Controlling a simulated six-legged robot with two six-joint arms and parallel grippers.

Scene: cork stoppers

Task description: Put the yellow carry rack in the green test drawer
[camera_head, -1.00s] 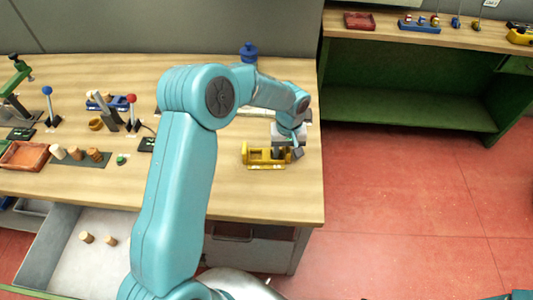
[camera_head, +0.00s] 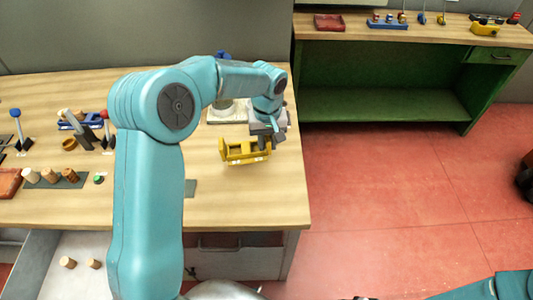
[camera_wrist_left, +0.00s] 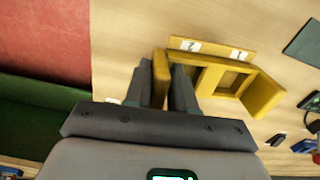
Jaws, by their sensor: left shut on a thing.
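The yellow carry rack (camera_head: 243,151) is over the right part of the near wooden table, slightly tilted in the head view. My left gripper (camera_head: 264,138) is shut on the rack's right end. In the left wrist view, the fingers of the left gripper (camera_wrist_left: 166,82) close around one yellow end wall, and the rack (camera_wrist_left: 252,93) shows labels 1 and 2. I cannot tell whether its base touches the table. The green drawer (camera_head: 493,56) is in the far green bench at the upper right and looks closed. My right gripper is out of view.
The near table (camera_head: 255,205) ends at right, with open red floor (camera_head: 390,200) between it and the green bench (camera_head: 385,100). The bench top holds a red tray (camera_head: 329,22), a blue rack (camera_head: 388,23) and a yellow item (camera_head: 485,29). A grey drawer with corks stands open at lower left.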

